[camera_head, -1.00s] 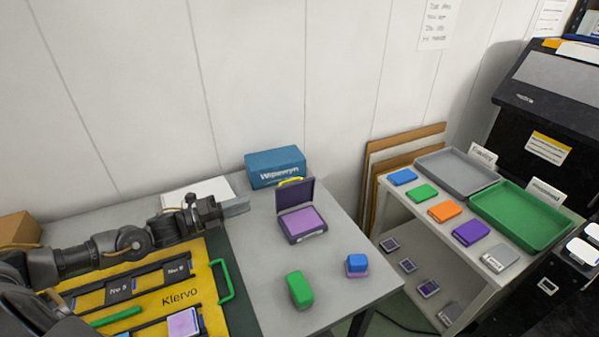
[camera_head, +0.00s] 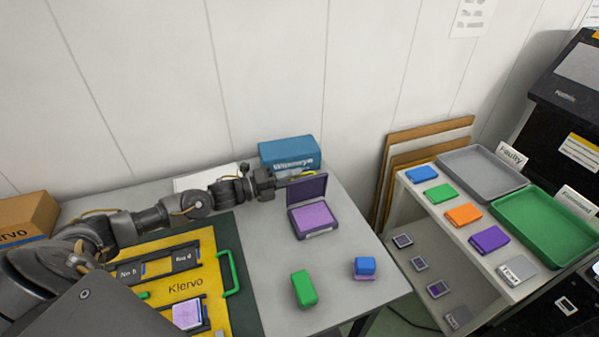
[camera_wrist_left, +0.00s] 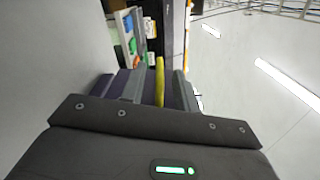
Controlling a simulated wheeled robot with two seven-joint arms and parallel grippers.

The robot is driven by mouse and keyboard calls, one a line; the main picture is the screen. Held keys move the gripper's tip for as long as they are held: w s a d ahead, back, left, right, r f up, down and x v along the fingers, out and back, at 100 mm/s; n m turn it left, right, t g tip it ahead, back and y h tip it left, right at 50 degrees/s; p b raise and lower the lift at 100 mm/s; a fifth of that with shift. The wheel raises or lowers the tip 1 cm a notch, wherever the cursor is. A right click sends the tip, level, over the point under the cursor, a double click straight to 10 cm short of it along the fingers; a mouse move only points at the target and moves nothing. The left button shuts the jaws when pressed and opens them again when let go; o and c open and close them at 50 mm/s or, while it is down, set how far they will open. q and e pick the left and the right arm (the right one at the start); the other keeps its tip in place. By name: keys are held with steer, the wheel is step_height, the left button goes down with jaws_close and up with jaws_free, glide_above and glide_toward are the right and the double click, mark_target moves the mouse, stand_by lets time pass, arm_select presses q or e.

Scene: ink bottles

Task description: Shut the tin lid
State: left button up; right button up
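The tin (camera_head: 314,218) stands on the grey table with its dark purple lid (camera_head: 308,188) raised at the back, showing a lilac pad inside. A yellow tab (camera_head: 302,174) is at the lid's upper edge. My left gripper (camera_head: 284,178) is at the lid's upper left, beside the tab. In the left wrist view, the yellow tab (camera_wrist_left: 160,82) lies between the two spread fingers of the gripper (camera_wrist_left: 158,90), with a gap on the right; contact on the left is unclear. Part of the purple lid (camera_wrist_left: 103,86) shows beyond the left finger. My right gripper is out of view.
A blue box (camera_head: 289,152) stands behind the tin near the wall. A green block (camera_head: 304,289) and a blue-topped block (camera_head: 365,267) are in front. A yellow board with a green handle (camera_head: 231,274) lies left. A shelf with trays (camera_head: 548,226) stands right.

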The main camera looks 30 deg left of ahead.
arm_select(q)
steer(key=shift+x, duration=1.25)
steer(key=shift+s, duration=0.1)
jaws_close()
